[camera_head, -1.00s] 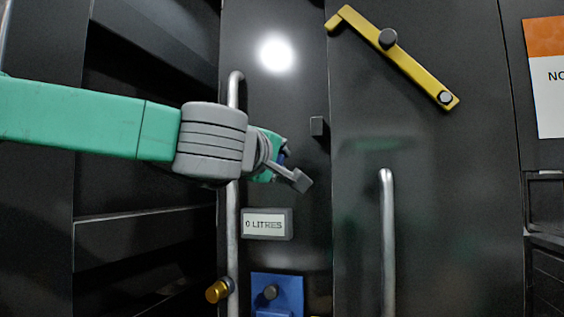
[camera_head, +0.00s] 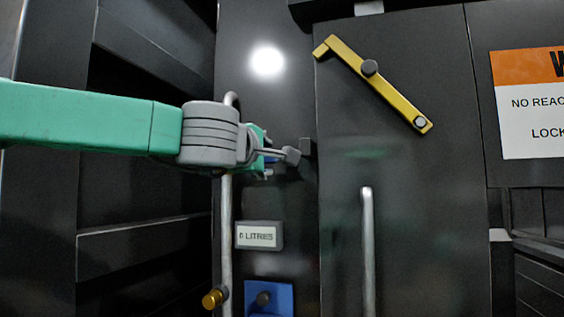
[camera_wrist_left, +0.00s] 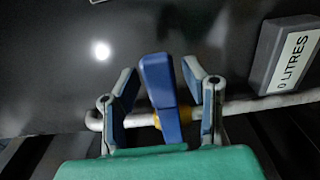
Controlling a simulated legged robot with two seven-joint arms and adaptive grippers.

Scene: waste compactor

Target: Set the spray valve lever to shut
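A blue lever (camera_wrist_left: 158,90) on a brass-coloured valve body (camera_wrist_left: 178,116) sits on a grey pipe (camera_wrist_left: 240,106) in the left wrist view. I take it to be the spray valve lever. My left gripper (camera_wrist_left: 163,85) is open, with one finger on each side of the lever and a visible gap to both. In the head view my left gripper (camera_head: 275,160) is in front of the upright pipe (camera_head: 227,250), near its upper end, and hides most of the lever. My right gripper is not in view.
A "0 LITRES" display (camera_head: 258,236) sits below the gripper, and a small dark block (camera_head: 305,148) just right of it. A brass knob (camera_head: 214,298) and blue plate (camera_head: 283,300) are lower. A yellow bar (camera_head: 375,80) and grey handle (camera_head: 367,250) are on the right panel.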

